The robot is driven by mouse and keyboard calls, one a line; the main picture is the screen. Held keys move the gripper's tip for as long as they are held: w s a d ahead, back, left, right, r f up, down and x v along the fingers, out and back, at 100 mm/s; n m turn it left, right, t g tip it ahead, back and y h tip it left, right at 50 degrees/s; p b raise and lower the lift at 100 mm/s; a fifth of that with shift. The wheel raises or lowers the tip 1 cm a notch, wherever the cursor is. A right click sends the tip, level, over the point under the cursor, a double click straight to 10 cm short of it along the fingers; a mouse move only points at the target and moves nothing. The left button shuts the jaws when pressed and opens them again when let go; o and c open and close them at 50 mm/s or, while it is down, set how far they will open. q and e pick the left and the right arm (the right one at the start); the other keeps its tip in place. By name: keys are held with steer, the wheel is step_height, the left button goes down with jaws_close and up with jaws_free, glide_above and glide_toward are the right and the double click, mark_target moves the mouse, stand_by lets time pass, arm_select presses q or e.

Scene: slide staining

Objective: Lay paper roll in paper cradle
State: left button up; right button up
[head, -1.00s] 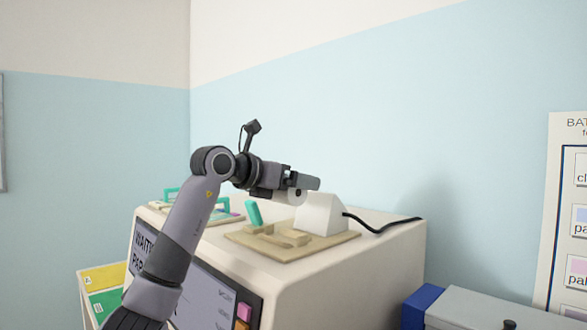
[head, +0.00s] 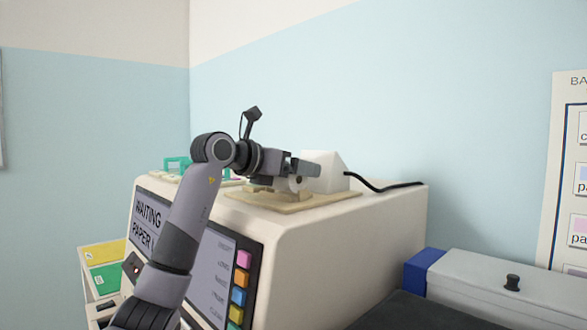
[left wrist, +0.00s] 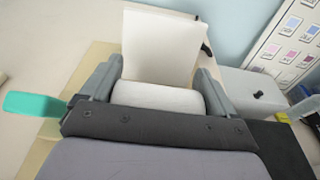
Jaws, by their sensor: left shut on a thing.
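My left gripper (head: 306,172) is shut on the white paper roll (head: 296,184), just above the beige board (head: 325,196) on top of the machine. In the left wrist view the roll (left wrist: 158,97) lies crosswise between the two fingers of the gripper (left wrist: 160,84). The white wedge-shaped housing (head: 328,168) stands right behind the roll; it also shows in the left wrist view (left wrist: 160,45). The low beige blocks of the paper cradle (head: 262,189) are mostly hidden by my gripper. I cannot tell whether the roll touches them. My right gripper is not in view.
A teal lever (left wrist: 34,104) sticks out left of the gripper. A black cable (head: 375,187) runs right from the housing. The machine (head: 330,235) has a screen and coloured buttons in front. A grey box with a blue end (head: 470,280) stands at lower right.

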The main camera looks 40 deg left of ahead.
arm_select(q)
steer(key=shift+f+b, duration=0.45)
steer(key=shift+f, duration=0.15)
steer(key=o, duration=1)
steer(key=shift+c, duration=0.2)
